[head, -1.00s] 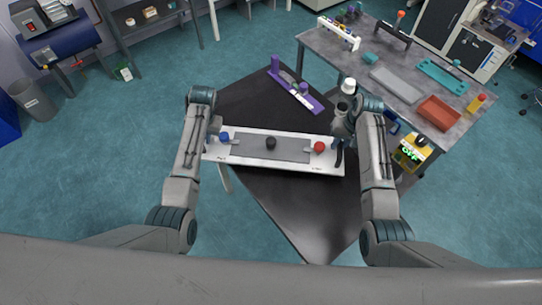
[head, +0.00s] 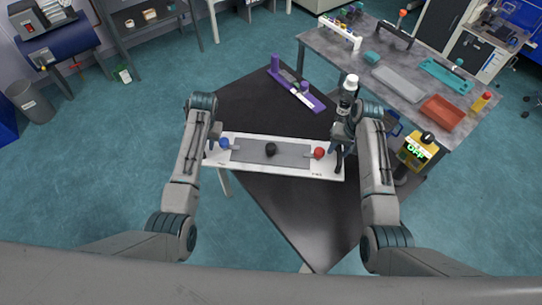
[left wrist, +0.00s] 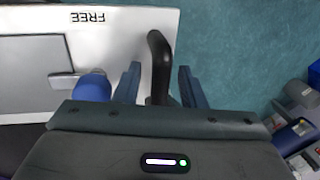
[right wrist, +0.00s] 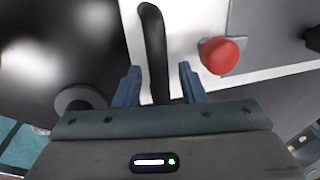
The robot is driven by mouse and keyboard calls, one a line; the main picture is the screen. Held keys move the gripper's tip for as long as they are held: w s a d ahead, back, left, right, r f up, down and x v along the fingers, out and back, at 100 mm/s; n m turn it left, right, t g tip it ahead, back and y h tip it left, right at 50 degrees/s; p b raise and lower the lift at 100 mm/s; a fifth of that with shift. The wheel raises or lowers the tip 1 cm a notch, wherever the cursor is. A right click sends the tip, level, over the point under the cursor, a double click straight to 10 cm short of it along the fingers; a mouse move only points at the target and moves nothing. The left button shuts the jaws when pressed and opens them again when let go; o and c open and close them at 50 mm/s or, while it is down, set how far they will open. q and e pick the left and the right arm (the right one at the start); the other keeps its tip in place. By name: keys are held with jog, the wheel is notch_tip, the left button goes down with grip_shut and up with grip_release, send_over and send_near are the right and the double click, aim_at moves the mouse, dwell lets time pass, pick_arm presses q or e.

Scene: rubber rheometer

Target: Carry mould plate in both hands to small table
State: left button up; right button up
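The mould plate (head: 290,170) is a long white board with a grey inset, a blue knob on its left, a black knob in the middle and a red knob on its right. It has a black upright handle at each end. It lies across the view above the black table, its left end past the table's edge. My left gripper (left wrist: 160,85) has its fingers on both sides of the left handle (left wrist: 158,50). My right gripper (right wrist: 160,85) has its fingers on both sides of the right handle (right wrist: 153,35). Narrow gaps show beside both handles.
The black table (head: 335,230) holds a purple fixture (head: 312,102) and a white-capped bottle (head: 350,83) close to my right gripper. A grey table (head: 365,95) at the right carries a red tray (head: 442,112) and other items. A yellow box (head: 415,152) stands at its near edge.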

pick_arm(q)
jog(key=shift+s, duration=0.1)
pick_arm(e)
jog(key=shift+s+r, duration=0.1)
pick_arm(q)
jog(key=shift+r, duration=0.1)
jog(key=shift+d+r, duration=0.1)
jog(key=shift+r, duration=0.4)
notch_tip(320, 180, up, 11)
jog(key=d, duration=0.2)
jog(key=shift+f, duration=0.15)
pick_arm(e)
notch_tip(320, 180, up, 12)
jog(key=d, duration=0.2)
jog(key=shift+d, duration=0.15)
jog(key=shift+f, duration=0.2)
